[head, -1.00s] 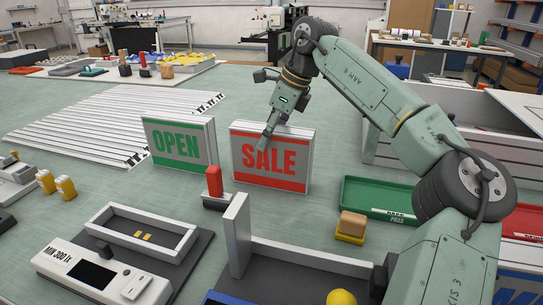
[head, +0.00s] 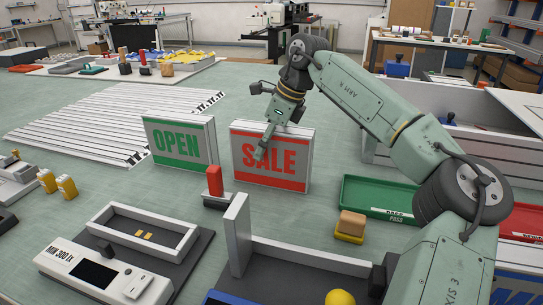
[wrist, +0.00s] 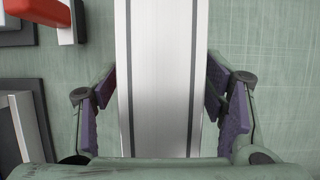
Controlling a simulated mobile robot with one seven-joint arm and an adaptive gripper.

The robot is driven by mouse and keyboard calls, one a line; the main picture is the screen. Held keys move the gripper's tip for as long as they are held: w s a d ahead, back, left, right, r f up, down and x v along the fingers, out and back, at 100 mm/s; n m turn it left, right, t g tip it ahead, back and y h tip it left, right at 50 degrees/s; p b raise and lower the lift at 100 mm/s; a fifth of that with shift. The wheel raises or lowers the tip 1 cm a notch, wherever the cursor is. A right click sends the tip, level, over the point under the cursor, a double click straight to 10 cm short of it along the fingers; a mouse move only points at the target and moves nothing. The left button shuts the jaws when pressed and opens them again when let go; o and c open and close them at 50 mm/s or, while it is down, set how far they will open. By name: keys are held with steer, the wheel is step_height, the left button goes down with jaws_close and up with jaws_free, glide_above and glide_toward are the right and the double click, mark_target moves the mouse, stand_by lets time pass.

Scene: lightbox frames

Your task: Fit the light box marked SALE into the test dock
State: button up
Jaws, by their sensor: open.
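The SALE light box (head: 283,178) stands upright on the green bench, with red lettering on its front. My gripper (head: 266,142) is at its top with one finger in front of the SALE face. In the wrist view my gripper (wrist: 160,100) is open, its purple-padded fingers on either side of the light box (wrist: 160,60). The right finger is close to the box side; a small gap shows on the left. The test dock (head: 185,243) is at the front left, a white rectangular frame on a dark base with yellow contacts inside and a MIN 300 lx meter in front. It looks empty.
The OPEN light box (head: 178,165) stands just left of the SALE box. A red-handled block (head: 214,184) stands between the SALE box and the dock. A grey upright-walled fixture (head: 237,237) is right of the dock. A green tray (head: 375,200) lies at right.

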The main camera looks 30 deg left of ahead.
steer(key=shift+c, duration=0.2)
jaws_close()
stand_by(0.7)
